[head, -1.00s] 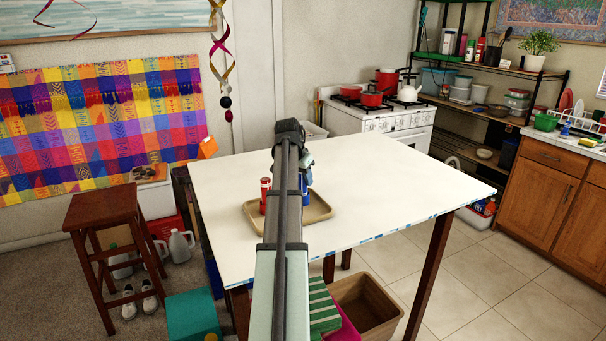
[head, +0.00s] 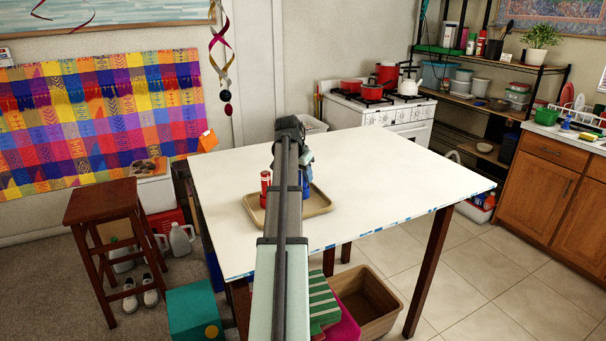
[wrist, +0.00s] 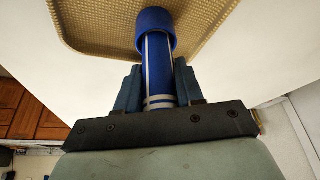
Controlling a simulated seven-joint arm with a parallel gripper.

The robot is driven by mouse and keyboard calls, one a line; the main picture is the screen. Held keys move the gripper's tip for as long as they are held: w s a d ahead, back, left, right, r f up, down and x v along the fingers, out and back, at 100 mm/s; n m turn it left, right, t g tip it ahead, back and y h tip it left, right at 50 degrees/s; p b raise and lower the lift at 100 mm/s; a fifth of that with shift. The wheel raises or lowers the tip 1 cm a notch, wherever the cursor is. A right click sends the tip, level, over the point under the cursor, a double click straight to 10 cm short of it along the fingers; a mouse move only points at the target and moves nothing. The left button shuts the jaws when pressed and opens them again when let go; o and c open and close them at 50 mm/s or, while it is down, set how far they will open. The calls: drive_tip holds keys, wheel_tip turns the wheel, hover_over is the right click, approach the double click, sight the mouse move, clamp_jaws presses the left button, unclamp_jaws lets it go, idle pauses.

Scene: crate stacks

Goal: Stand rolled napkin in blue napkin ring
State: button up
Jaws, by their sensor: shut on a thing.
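In the wrist view, my gripper (wrist: 157,68) is shut on a rolled blue napkin (wrist: 160,84) with pale stripes. The blue napkin ring (wrist: 157,20) is at the napkin's far end, over the tan tray. The napkin's end overlaps the ring's opening in this view; I cannot tell how deep it sits. In the head view, the blue napkin and ring show only as a blue patch (head: 306,192) right of my arm. My arm hides most of the gripper there.
A red roll (head: 265,183) stands on the tan tray (head: 325,203), left of my arm. The white table (head: 400,180) is clear right of and behind the tray. A stool (head: 105,205) stands to the left, and a brown bin (head: 385,322) is on the floor in front.

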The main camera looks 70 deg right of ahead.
drive_tip(key=shift+f, duration=0.35)
drive_tip(key=o, duration=1.1)
drive_tip(key=shift+r, duration=4.45)
